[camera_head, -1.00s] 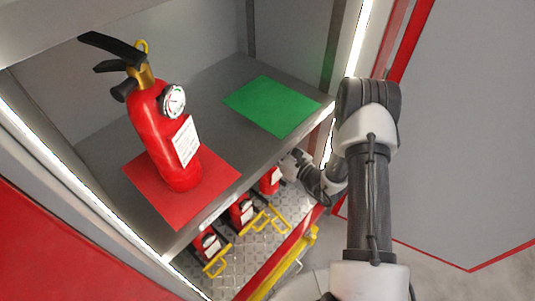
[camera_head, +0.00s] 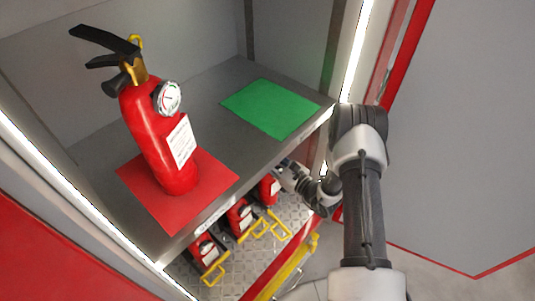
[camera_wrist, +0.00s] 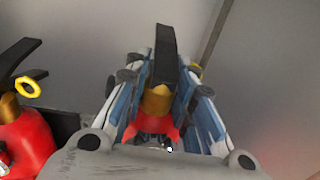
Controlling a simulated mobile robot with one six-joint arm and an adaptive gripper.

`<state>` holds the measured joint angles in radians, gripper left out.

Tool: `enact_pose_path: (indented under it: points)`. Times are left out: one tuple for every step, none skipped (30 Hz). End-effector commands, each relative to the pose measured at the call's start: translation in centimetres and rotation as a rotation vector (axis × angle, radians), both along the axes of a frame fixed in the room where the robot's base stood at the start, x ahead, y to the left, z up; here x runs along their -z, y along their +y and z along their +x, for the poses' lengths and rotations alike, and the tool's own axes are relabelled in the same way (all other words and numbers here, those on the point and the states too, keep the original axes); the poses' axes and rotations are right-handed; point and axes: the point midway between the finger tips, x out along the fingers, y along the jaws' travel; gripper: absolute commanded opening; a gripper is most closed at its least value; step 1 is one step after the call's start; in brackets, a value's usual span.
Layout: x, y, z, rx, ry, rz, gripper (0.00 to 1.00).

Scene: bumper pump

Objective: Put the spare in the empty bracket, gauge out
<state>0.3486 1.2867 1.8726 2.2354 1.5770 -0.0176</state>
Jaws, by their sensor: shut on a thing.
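A red extinguisher (camera_head: 160,150) stands on the red mat (camera_head: 195,205) on the upper shelf, its white gauge facing the front right. Below, several smaller-looking red extinguishers stand in a row near yellow brackets (camera_head: 258,228). My gripper (camera_wrist: 155,92) is shut around the brass neck of one extinguisher (camera_wrist: 156,103), under its black handle. In the head view this held extinguisher (camera_head: 268,189) is at the right end of the row, partly hidden by the shelf. I cannot tell whether it sits in a bracket or which way its gauge faces.
The green mat (camera_head: 270,108) on the upper shelf is empty. The shelf's front edge (camera_head: 225,205) overhangs the lower row closely. Another extinguisher (camera_wrist: 25,140) stands left of my gripper in the wrist view. A locker wall rises at the right.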

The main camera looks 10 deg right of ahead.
Motion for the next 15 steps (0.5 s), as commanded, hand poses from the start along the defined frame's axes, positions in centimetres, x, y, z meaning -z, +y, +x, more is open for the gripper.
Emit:
enact_pose_path:
  points:
    - [-0.2,-0.1,0.2,0.000,-0.012,0.002,0.00]
    - [-0.1,-0.1,0.2,0.000,-0.012,0.002,0.00]
    - [0.2,-0.1,0.2,0.000,-0.012,0.002,0.00]
    - [0.5,-0.1,0.2,0.000,-0.012,0.002,0.00]
    - [0.9,-0.1,0.2,0.000,-0.012,0.002,0.00]
    - [1.5,-0.1,0.1,0.000,-0.011,0.002,0.00]
    - [2.0,-0.1,0.1,0.000,-0.010,0.003,0.00]
    - [2.4,0.0,0.1,0.000,-0.011,0.002,0.00]
    - [3.0,-0.1,0.2,0.000,-0.011,0.002,0.00]
    - [3.5,-0.1,0.1,0.000,-0.011,0.002,0.00]
    - [3.8,0.0,0.1,0.000,-0.011,0.002,0.00]
    - [4.1,-0.1,0.3,0.000,-0.013,0.001,0.00]
    - [4.3,-0.1,0.4,0.000,-0.014,0.000,0.00]
    - [4.4,-0.2,0.5,0.000,-0.014,0.000,0.00]
    - [4.4,-0.2,0.6,0.000,-0.014,0.000,0.00]
